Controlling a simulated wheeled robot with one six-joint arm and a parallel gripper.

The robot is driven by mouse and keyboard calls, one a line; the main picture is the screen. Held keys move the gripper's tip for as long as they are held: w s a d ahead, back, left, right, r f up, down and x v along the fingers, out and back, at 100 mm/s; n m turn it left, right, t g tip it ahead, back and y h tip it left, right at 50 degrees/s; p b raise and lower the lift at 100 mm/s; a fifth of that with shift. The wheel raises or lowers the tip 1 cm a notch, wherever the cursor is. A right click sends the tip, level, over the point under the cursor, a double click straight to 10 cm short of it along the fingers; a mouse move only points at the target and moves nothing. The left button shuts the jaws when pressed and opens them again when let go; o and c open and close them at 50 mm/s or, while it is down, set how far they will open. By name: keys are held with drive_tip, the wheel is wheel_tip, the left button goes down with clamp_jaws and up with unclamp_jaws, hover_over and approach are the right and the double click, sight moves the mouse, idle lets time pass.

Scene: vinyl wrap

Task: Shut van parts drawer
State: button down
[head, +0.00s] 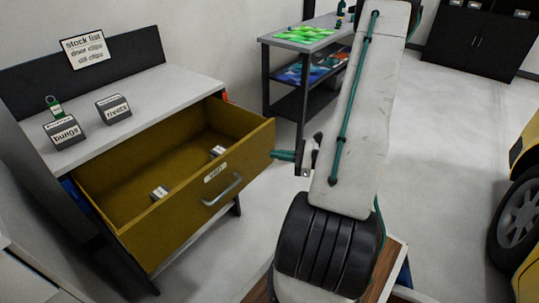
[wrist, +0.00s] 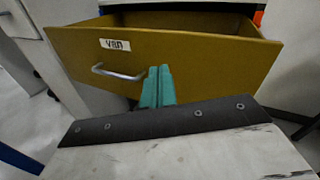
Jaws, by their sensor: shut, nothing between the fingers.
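The van drawer (head: 150,240) is a yellow-brown drawer pulled well out from under the grey worktop. Its front carries a white "van" label and a grey bar handle (head: 222,190). Two small pale boxes (head: 159,193) lie inside it. In the wrist view the drawer front (wrist: 210,62) faces me, with the handle (wrist: 118,73) left of my fingers. My gripper (head: 274,155) has teal fingers, shut and empty, at the right end of the drawer front. In the wrist view the fingertips (wrist: 159,70) overlap the front; I cannot tell whether they touch it.
The worktop (head: 150,95) bears boxes labelled bungs (head: 65,133) and rivets (head: 113,109), plus a green tag. A trolley bench (head: 300,40) stands behind, a black cabinet (head: 470,45) at the back right, and a yellow vehicle with a wheel (head: 518,215) at right. Floor between is clear.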

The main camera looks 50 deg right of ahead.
sight(263, 151)
drive_tip(key=s+d+f+m+t+h, duration=0.2)
drive_tip(key=s+d+f+m+h, duration=0.35)
drive_tip(key=f+m+h, duration=0.2)
drive_tip(key=shift+n, duration=0.25)
drive_tip(key=w, duration=1.4)
drive_tip(key=shift+f, duration=0.4)
drive_tip(key=shift+w, duration=0.1)
